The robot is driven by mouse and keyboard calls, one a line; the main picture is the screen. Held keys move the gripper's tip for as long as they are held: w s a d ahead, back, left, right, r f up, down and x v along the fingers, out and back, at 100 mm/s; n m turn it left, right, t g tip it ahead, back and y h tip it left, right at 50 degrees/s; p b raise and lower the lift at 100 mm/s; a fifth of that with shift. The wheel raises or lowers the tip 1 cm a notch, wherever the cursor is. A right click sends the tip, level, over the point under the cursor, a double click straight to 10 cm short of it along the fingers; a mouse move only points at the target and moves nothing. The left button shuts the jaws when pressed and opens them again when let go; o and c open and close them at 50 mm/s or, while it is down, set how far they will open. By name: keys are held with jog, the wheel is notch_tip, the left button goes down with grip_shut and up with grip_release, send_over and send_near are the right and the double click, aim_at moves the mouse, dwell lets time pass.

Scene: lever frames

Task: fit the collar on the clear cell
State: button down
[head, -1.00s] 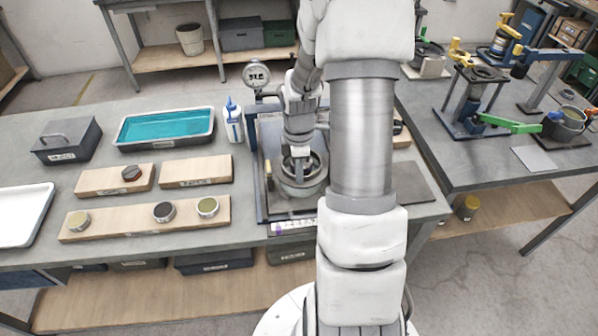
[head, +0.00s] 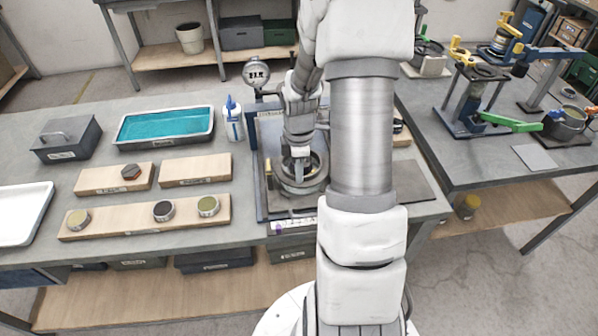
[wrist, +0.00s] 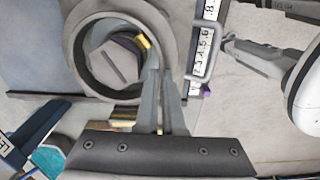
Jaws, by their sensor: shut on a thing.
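A grey metal ring, which looks like the collar (head: 301,188), is at the framed station on the bench in the head view. It also shows in the wrist view (wrist: 79,62). My gripper (head: 297,170) points down at it, and in the wrist view my fingers (wrist: 155,85) are shut on the ring's near right wall. Through its opening I see a grey many-sided shape and a small yellow piece. I cannot make out the clear cell for certain. The ring and my arm hide what is under it, so I cannot tell whether the ring rests on anything.
A dial gauge (head: 256,72) and a white bottle (head: 233,122) stand close behind and left of the station.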

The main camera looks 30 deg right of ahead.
jog(key=c, duration=1)
grip_release()
jog(key=shift+o, duration=0.2)
